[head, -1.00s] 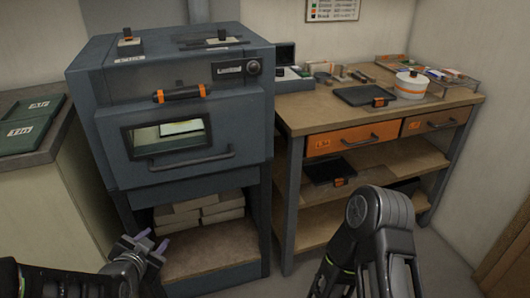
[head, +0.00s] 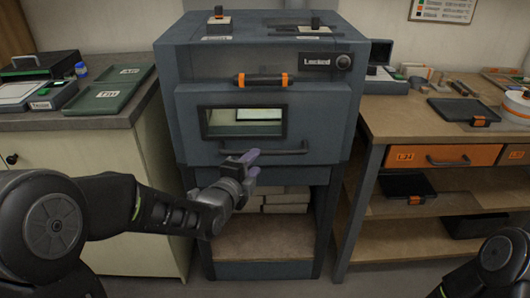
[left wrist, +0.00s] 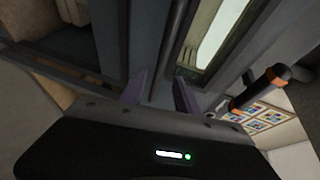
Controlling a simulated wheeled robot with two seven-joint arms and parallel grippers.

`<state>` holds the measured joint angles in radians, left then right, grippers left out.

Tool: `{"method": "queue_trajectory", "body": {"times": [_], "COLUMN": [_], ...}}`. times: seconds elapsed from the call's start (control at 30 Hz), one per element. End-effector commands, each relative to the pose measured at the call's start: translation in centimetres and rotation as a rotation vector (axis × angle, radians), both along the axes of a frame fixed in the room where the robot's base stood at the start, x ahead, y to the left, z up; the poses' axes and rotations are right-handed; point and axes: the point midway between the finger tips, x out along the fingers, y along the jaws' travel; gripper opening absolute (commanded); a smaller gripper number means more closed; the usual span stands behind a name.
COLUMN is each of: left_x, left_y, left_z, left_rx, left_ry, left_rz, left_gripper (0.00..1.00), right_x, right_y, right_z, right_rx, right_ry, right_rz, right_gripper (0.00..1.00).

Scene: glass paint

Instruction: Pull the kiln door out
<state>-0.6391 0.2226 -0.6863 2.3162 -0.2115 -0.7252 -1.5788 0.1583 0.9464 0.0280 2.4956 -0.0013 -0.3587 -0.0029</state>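The blue-grey kiln (head: 185,60) stands in the middle of the head view. Its door (head: 318,112) looks shut and has a glass window (head: 243,122) and a dark horizontal bar handle (head: 285,152) below it. An orange-and-black grip (head: 260,80) sits at the door's top; it also shows in the left wrist view (left wrist: 260,88). A display above reads "Locked" (head: 317,59). My left gripper (head: 253,164) is at the left end of the bar handle. Its purple fingers (left wrist: 159,90) are spread apart. I cannot tell whether the bar lies between them. My right gripper is out of view.
Shelved bricks (head: 285,200) lie under the kiln. A wooden workbench (head: 400,118) with orange drawers stands at right. A counter (head: 112,120) with green trays (head: 105,97) stands at left. Small blocks (head: 218,22) sit on the kiln's top.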

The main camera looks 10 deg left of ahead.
Motion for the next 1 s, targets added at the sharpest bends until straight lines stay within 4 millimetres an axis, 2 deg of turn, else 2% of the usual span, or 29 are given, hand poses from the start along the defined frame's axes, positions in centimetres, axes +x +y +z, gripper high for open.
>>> {"method": "queue_trajectory", "body": {"times": [0.17,0.5,0.6,0.93,1.0], "left_x": [1.2,6.2,7.1,7.5,7.5], "left_y": [-0.2,-0.9,-1.0,-1.1,-1.1], "left_z": [-0.3,-1.2,-1.3,-1.4,-1.4], "left_rx": [0.002,0.001,0.001,-0.001,-0.001], "left_ry": [0.001,0.001,0.001,0.001,0.001], "left_rz": [0.001,0.002,0.001,0.0,0.0], "left_gripper": [0.38,0.38,0.38,0.38,0.33], "right_x": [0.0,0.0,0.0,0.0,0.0], "right_y": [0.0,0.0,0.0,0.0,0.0], "right_z": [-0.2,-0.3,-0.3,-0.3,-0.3], "right_rx": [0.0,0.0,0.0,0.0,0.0], "right_ry": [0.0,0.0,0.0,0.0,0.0], "right_rz": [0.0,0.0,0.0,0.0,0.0], "right_gripper": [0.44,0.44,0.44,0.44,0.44]}}
